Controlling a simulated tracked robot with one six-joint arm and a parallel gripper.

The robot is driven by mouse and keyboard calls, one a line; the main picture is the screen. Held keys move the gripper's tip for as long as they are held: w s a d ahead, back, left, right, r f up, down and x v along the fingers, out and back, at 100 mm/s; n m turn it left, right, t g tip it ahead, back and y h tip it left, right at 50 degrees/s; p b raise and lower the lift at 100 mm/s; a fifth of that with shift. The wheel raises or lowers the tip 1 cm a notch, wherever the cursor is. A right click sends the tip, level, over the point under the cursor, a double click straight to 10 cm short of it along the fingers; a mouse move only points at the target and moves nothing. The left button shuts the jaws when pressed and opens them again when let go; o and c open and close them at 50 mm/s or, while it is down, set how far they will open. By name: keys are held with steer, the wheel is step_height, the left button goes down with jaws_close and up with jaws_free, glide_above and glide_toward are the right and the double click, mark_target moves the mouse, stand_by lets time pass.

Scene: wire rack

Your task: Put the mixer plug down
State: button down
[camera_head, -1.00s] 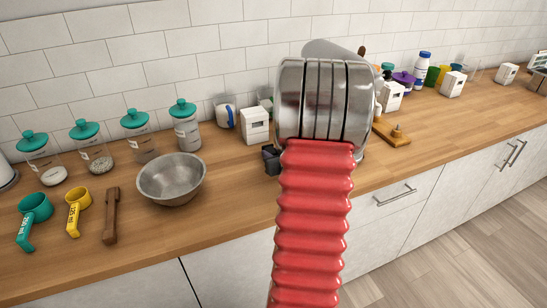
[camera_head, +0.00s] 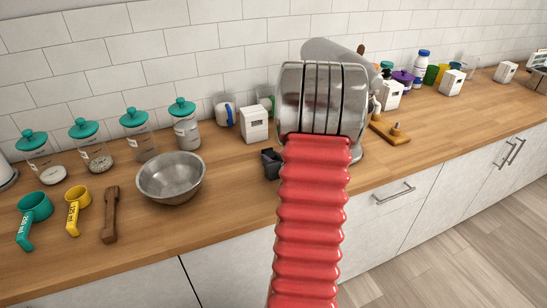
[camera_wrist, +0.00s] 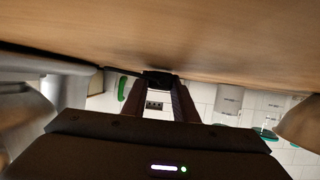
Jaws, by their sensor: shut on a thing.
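The mixer plug (camera_wrist: 157,79) is a small black block in the wrist view, with a dark cord running left from it. My gripper (camera_wrist: 158,88) is shut on it, a dark finger on either side. The plug is close to the wooden counter, with a shadow beside it; I cannot tell whether it touches. In the head view, a dark piece (camera_head: 270,163) shows left of my red arm, low over the counter; most of my gripper is hidden there. The grey mixer (camera_head: 335,52) is largely hidden behind my arm.
A metal bowl (camera_head: 171,178) stands on the counter left of my arm. A white box (camera_head: 254,124) and a blue-handled mug (camera_head: 225,112) stand behind. A wooden board (camera_head: 390,131) lies to the right. The wrist view shows a wall socket (camera_wrist: 154,105).

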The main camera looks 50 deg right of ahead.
steer(key=shift+f, duration=0.3)
steer(key=c, duration=1.4)
jaws_free()
steer(key=shift+s+a+f, duration=0.1)
steer(key=shift+f, duration=0.05)
steer(key=shift+r, duration=0.65)
steer(key=v, duration=1.2)
steer(key=shift+r, duration=0.2)
